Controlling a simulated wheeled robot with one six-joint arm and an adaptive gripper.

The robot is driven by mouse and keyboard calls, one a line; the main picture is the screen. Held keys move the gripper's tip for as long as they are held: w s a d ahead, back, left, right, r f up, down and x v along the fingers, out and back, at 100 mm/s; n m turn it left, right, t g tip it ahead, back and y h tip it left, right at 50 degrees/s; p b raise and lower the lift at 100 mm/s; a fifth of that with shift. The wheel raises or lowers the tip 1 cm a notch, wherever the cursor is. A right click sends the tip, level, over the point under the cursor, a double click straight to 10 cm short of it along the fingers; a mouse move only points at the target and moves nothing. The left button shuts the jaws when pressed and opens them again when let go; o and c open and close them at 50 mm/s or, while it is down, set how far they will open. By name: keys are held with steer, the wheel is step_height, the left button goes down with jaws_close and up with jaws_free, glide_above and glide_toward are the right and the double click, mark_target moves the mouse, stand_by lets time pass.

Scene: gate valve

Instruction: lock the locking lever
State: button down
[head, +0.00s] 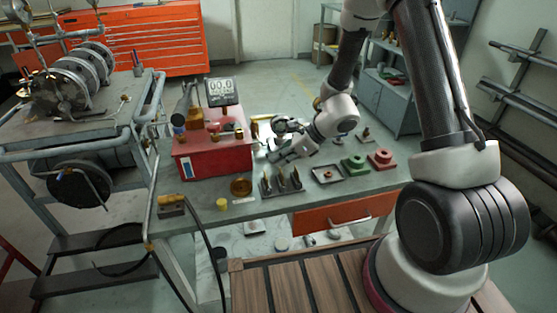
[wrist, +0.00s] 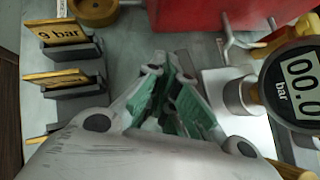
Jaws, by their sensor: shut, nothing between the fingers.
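My gripper (head: 278,154) is low over the bench, just right of the red box (head: 213,157). In the wrist view its green-padded fingers (wrist: 176,92) are shut with nothing between them. The red box fills the top of that view (wrist: 205,14), ahead of the fingertips and apart from them. A yellow handle-like part (wrist: 285,38) shows at the upper right, beside a metal rod fitting (wrist: 232,42). I cannot tell whether this is the locking lever or how it is set. A round gauge (wrist: 300,82) reading 00.0 bar stands right of my fingers.
Upright plates in a rack (head: 282,181), one marked 9 bar (wrist: 62,34), stand close to my gripper. A tray (head: 327,174), a green block (head: 355,163) and a red block (head: 381,159) lie to the right. A 00.0 readout (head: 222,92) rises behind the red box.

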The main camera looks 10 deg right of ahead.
steer(key=v, duration=1.2)
stand_by(0.3)
